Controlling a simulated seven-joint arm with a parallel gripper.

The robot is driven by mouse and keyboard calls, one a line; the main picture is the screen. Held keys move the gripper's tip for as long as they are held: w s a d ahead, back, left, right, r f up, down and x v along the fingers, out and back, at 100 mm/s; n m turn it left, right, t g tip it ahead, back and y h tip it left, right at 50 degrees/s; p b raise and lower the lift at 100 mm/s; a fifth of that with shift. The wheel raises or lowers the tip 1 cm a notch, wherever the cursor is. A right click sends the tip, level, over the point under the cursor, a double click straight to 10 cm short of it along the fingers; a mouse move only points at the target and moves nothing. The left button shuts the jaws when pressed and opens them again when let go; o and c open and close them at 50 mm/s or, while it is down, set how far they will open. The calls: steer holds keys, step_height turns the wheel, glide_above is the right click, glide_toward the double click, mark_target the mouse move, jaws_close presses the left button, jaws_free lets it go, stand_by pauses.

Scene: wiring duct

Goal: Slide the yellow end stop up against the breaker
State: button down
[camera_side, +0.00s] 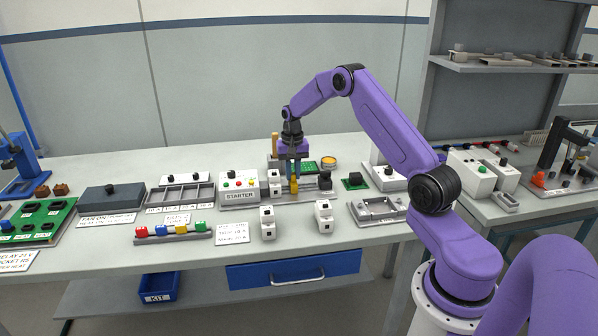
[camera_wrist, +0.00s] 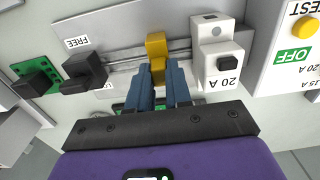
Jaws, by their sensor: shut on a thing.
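The yellow end stop (camera_wrist: 156,46) stands on the metal rail (camera_wrist: 125,62) in the wrist view. The white breaker (camera_wrist: 210,55), with a black switch and a 20 A label, stands on the same rail to its right. A short stretch of bare rail separates them. My gripper (camera_wrist: 159,72) is shut on the yellow end stop, its blue fingers covering the stop's lower part. In the side view my gripper (camera_side: 294,178) points down over the rail, with the yellow end stop (camera_side: 294,187) at its fingertips and the breaker (camera_side: 274,182) just left.
A black block (camera_wrist: 84,72) sits at the rail's other end, near the FREE label (camera_wrist: 77,43). The STARTER box (camera_side: 239,187) stands left of the breaker in the side view. Two loose white breakers (camera_side: 267,223) (camera_side: 324,216) stand in front.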

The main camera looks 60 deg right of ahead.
mark_target(293, 174)
steer(key=c, duration=1)
jaws_free()
steer(key=shift+c, duration=0.2)
step_height(293, 174, up, 18)
steer(key=shift+f, duration=0.25)
